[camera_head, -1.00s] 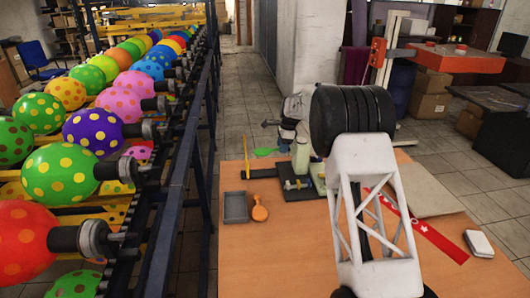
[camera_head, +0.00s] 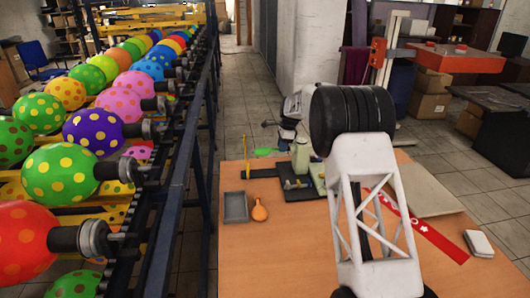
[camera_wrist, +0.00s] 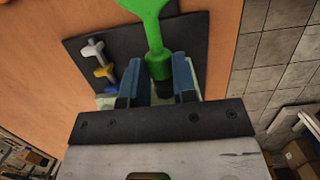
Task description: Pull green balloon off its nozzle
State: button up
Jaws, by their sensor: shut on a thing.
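The green balloon (camera_wrist: 153,20) is limp and flat, with a narrow neck, in the wrist view. My gripper (camera_wrist: 157,68) has its two blue fingers on either side of the neck and is shut on it. A short dark piece (camera_wrist: 163,89) shows between the fingers at the lower end of the neck; it may be the nozzle, and how far the neck covers it is hidden. In the head view the balloon (camera_head: 266,152) is a small bright green patch near the table's far edge, with part of my wrist just above it.
A black mat (camera_head: 285,192) with a small clamp (camera_wrist: 100,62) lies close by. Bottles (camera_head: 301,158) stand beside it. A grey tray (camera_head: 235,207) and an orange balloon (camera_head: 259,211) lie on the table. A rack of inflated dotted balloons (camera_head: 60,173) stands at left. The table's front is clear.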

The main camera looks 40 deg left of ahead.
jog(key=shift+s+a, duration=0.45)
dwell(0.6)
jog(key=shift+r, duration=0.1)
notch_tip(320, 180, up, 17)
dwell(2.0)
